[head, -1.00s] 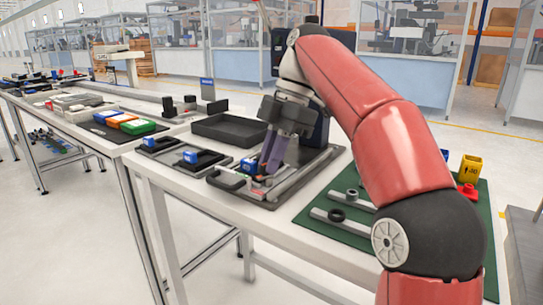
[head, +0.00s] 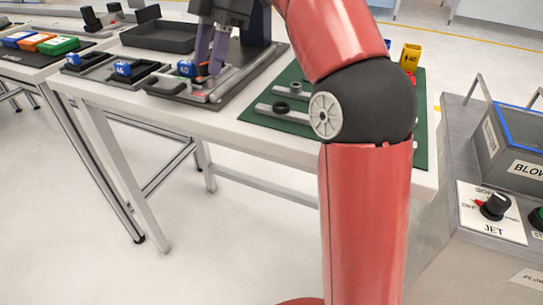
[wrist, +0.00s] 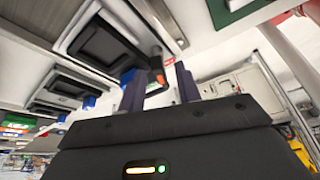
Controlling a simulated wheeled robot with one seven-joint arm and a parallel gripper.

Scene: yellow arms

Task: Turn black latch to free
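My gripper (head: 208,68) points down at the nearest fixture (head: 166,86) on the white table, over its right end. Its two purple-grey fingers are apart, and it also shows in the wrist view (wrist: 160,68). A small dark part with an orange-brown end (wrist: 157,70), apparently the black latch, lies between or just beyond the fingertips; contact cannot be told. A blue block (head: 185,67) sits in the fixture just left of the fingers and shows in the wrist view (wrist: 128,75). The fingers partly hide the latch in the head view, so its angle is unclear.
Two similar fixtures with blue blocks (head: 122,69) stand to the left. A black tray (head: 158,37) lies behind. A green mat (head: 262,117) with grey bars is to the right. A control panel marked JET (head: 492,212) stands at the far right.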

